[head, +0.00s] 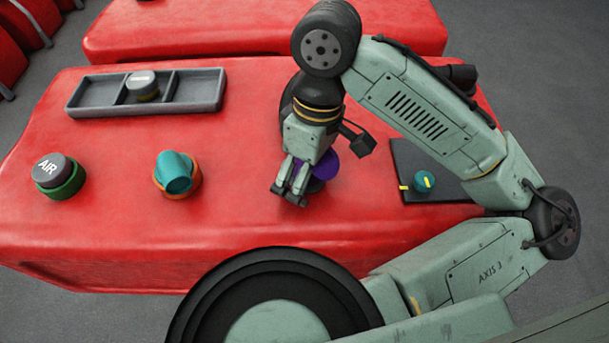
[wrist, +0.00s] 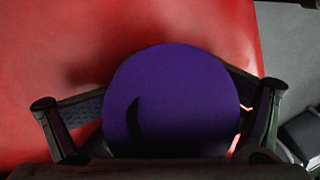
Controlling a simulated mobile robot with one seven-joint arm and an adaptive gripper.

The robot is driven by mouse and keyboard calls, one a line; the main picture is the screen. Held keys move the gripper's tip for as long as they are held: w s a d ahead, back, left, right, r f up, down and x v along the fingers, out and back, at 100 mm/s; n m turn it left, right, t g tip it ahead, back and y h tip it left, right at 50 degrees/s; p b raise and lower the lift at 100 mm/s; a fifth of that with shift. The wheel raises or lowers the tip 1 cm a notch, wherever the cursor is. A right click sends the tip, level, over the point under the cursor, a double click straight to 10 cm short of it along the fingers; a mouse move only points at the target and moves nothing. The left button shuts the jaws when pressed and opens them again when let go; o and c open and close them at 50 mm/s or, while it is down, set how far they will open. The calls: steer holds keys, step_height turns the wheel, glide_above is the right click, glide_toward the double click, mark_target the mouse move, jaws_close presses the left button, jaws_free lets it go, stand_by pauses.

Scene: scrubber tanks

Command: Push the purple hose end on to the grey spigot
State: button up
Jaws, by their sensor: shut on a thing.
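The purple hose end (head: 326,166) is between the fingers of my gripper (head: 291,192), over the right-middle of the red tank top. In the wrist view the purple hose end (wrist: 172,100) fills the space between the two dark fingers, its rounded purple face towards the camera. My gripper is shut on it. A dark grey piece (head: 317,186) shows just below the purple part and may be the grey spigot. It is mostly hidden by my gripper. I cannot tell whether the hose end touches it or sits on it.
A grey cap marked AIR (head: 51,169) sits on a green ring at left. A teal elbow (head: 174,171) stands in an orange ring. A grey tray (head: 195,92) with a grey cap (head: 142,86) lies behind. A black plate (head: 418,158) with a teal knob (head: 424,181) is at right.

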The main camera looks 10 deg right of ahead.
mark_target(332, 171)
steer(key=f, duration=0.1)
steer(key=a+f, duration=0.1)
steer(key=f, duration=0.1)
steer(key=shift+s+f+y, duration=0.15)
steer(key=shift+s+y, duration=0.05)
steer(key=shift+y, duration=0.2)
steer(key=shift+c, duration=0.5)
steer(key=shift+r+p, duration=0.2)
steer(key=shift+p, duration=0.2)
steer(key=o, duration=1.9)
steer(key=shift+w, duration=0.1)
steer(key=c, duration=0.5)
steer(key=r+p, duration=0.1)
steer(key=d+r+p, duration=0.1)
steer(key=p, duration=0.1)
steer(key=shift+d+r+g, duration=0.1)
steer(key=shift+r+g, duration=0.05)
steer(key=shift+g, duration=0.15)
steer(key=s+d+r+p, duration=0.1)
steer(key=r+p, duration=0.1)
steer(key=r, duration=0.1)
steer(key=s+d+r+p, duration=0.1)
steer(key=p, duration=0.1)
steer(key=shift+s+d+r, duration=0.3)
steer(key=shift+s+r, duration=0.05)
